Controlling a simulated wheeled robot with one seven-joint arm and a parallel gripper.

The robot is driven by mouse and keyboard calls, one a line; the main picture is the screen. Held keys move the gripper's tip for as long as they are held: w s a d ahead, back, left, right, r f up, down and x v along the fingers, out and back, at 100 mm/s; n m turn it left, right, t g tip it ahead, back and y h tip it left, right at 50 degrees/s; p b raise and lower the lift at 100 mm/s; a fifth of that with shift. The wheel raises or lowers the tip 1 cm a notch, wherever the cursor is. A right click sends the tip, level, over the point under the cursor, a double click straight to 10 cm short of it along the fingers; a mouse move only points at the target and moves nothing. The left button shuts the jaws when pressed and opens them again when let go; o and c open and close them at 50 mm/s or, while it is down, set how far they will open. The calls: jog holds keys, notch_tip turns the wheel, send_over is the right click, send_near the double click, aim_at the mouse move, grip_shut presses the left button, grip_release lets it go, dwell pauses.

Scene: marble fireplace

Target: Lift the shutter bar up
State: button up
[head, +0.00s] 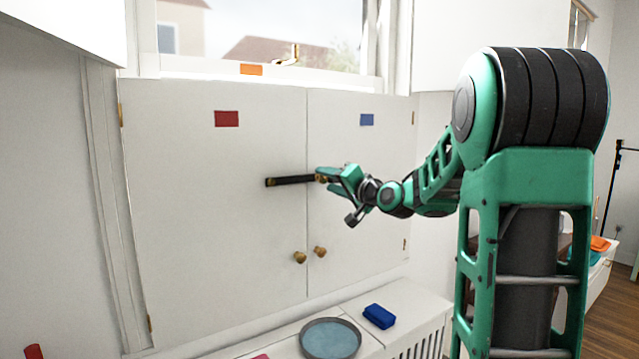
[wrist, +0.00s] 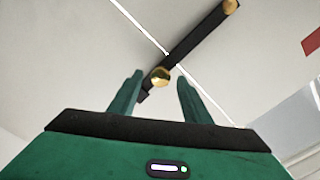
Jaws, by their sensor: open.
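The shutter bar (head: 292,180) is a dark bar lying nearly level across the seam between two white shutter panels. It has a brass fitting at its left end and a brass knob near its right end. The bar also shows in the wrist view (wrist: 200,37), running diagonally, with the brass knob (wrist: 160,77) near its lower end. My gripper (head: 323,174) is at the bar's right end. In the wrist view my gripper (wrist: 158,88) has its two green fingers apart, with the knob appearing between them. I cannot tell whether they touch it.
The left shutter panel (head: 200,220) and right shutter panel (head: 362,150) are closed, with two small wooden knobs below the bar. Below, a ledge holds a round grey tray (head: 331,323) and a blue block (head: 379,316). A window sill runs above the panels.

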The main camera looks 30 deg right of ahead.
aim_at(325, 179)
jog(key=shift+w+a, duration=0.1)
jog(key=shift+w, duration=1.65)
